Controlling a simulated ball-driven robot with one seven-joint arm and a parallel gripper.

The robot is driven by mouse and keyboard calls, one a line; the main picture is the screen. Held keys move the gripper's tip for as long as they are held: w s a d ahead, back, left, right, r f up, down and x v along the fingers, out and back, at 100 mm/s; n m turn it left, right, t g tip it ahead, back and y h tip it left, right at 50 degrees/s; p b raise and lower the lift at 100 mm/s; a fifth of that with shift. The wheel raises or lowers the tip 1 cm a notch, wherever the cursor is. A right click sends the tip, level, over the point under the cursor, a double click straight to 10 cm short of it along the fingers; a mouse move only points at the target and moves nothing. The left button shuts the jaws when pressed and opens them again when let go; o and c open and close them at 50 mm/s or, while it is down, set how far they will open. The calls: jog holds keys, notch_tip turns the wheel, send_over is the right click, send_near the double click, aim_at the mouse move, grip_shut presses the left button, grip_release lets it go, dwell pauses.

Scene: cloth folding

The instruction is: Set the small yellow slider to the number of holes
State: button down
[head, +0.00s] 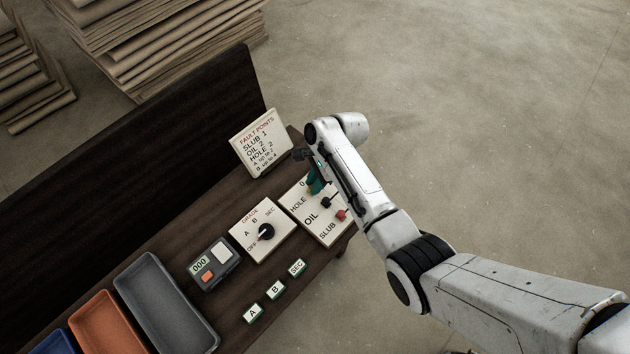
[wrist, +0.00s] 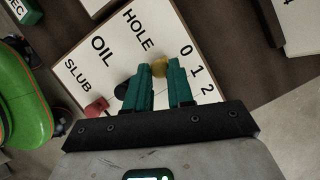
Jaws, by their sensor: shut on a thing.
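The slider panel (head: 315,220) is a white board with columns marked HOLE, OIL and SLUB; the wrist view shows its scale 0, 1, 2 (wrist: 196,70). The small yellow slider (wrist: 160,67) is in the HOLE column, roughly level with the other two knobs and close to the 0 mark. My gripper (wrist: 161,77), with teal fingers, is shut on the yellow slider, one finger on each side. In the head view my gripper (head: 315,182) covers it. The black OIL knob (head: 326,203) and red SLUB knob (head: 341,215) stand beside it.
A fault points card (head: 262,141) stands behind the panel. Left of the panel are a grade dial (head: 265,232), a counter (head: 214,264) reading 000, tiles A, B and SEC (head: 275,290), and grey (head: 165,300) and orange (head: 105,320) trays.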

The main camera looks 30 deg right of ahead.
jog(key=d, duration=0.2)
jog(key=w+d, duration=0.2)
jog(key=d, duration=0.1)
jog(key=shift+d, duration=0.35)
jog(key=shift+s, duration=0.1)
jog(key=c, duration=1)
grip_release()
jog(key=p+v, duration=0.2)
jog(key=v, duration=0.8)
jog(key=shift+d+r+p, duration=0.1)
jog(key=shift+r+p, duration=0.25)
jog(key=shift+p, duration=0.05)
